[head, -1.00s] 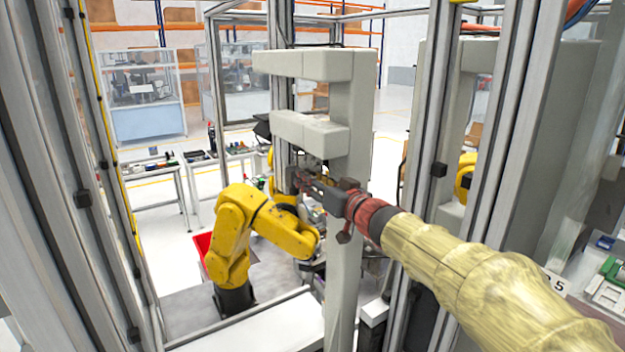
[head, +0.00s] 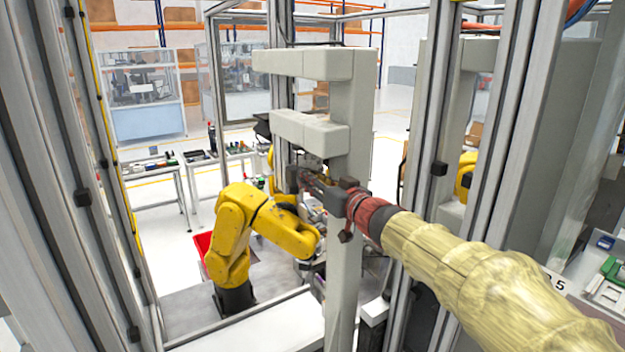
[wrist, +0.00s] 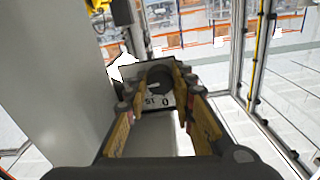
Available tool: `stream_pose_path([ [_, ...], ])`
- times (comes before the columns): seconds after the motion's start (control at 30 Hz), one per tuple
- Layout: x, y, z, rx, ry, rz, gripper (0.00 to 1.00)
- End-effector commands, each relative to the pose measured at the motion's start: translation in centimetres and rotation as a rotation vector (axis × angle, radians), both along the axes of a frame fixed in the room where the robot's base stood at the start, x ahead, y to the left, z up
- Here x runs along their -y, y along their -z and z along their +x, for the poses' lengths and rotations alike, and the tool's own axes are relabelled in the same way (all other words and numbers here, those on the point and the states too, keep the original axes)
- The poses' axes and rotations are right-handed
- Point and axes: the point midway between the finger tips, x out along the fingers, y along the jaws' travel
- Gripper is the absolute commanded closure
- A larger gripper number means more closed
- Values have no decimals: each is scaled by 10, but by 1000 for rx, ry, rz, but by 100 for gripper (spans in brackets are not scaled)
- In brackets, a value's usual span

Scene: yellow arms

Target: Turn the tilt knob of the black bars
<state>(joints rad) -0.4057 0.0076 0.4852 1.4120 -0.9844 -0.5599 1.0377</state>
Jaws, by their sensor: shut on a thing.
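The tilt knob (wrist: 159,76) is a dark round knob on a pale plate (wrist: 146,68) with printed numerals, a 0 and a 15 among them. In the wrist view, the two fingers of my gripper (wrist: 156,88) reach to either side of the knob and are shut on it. In the head view, my gripper (head: 304,180) is beside the grey post, below its lower arm, and the knob is hidden there. I cannot clearly make out the black bars.
A grey post (head: 350,150) with two thick arms stands close to my gripper. A yellow robot arm (head: 236,225) is below left. Metal frame columns (head: 435,170) stand right of the post. Work tables (head: 155,185) stand farther back.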

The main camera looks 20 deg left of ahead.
Motion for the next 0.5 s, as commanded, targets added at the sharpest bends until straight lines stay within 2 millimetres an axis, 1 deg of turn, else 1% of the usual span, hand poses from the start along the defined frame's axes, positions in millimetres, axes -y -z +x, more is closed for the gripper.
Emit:
stream_pose_path([
  [0.17,0,0,0,86,0,-72,100],
  [0.5,0,1,0,324,0,-274,100],
])
